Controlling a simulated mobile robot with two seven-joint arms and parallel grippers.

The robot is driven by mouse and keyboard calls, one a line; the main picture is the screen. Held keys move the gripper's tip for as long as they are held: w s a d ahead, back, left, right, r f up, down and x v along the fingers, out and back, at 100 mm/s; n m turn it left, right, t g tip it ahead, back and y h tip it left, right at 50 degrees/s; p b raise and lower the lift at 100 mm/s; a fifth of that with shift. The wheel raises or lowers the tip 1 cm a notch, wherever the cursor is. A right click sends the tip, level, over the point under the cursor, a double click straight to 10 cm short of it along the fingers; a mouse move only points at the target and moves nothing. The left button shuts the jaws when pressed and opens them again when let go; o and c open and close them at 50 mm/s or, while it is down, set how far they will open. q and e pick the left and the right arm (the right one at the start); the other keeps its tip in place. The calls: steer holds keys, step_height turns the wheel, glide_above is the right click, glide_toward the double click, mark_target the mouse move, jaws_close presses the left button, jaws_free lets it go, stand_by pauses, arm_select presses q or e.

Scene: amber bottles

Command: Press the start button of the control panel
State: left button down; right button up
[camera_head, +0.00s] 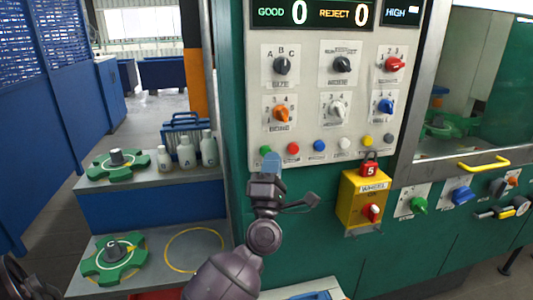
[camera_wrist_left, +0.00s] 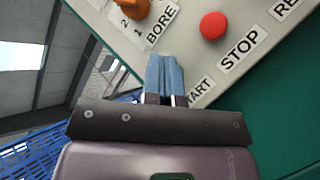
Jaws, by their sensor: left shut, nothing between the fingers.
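The control panel (camera_head: 305,110) is a light grey board on a green machine, with displays, knobs and a row of coloured buttons along its lower edge. The green start button (camera_head: 265,150) is at the left end of that row, partly covered by my fingers. My left gripper (camera_head: 271,163) is shut and empty, its blue fingertips at this button. In the left wrist view, the shut fingers (camera_wrist_left: 164,72) lie over the panel beside the partly covered START label (camera_wrist_left: 199,91) and hide the green button. I cannot tell whether they touch it. My right gripper is not in view.
The red STOP button (camera_head: 294,148) is just right of the fingers; it also shows in the left wrist view (camera_wrist_left: 213,25). The orange BORE knob (camera_head: 282,114) is above. A yellow WHEEL switch box (camera_head: 362,200) sticks out lower right. Shelves with white bottles (camera_head: 187,153) stand left.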

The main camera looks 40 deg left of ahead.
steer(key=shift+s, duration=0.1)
arm_select(q)
steer(key=shift+w+a, duration=0.3)
steer(key=shift+a, duration=0.05)
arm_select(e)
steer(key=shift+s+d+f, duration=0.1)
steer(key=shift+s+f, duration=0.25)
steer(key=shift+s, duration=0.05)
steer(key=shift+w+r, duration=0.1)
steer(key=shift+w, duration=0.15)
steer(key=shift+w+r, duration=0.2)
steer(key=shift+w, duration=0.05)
arm_select(q)
steer(key=shift+w+a, duration=0.1)
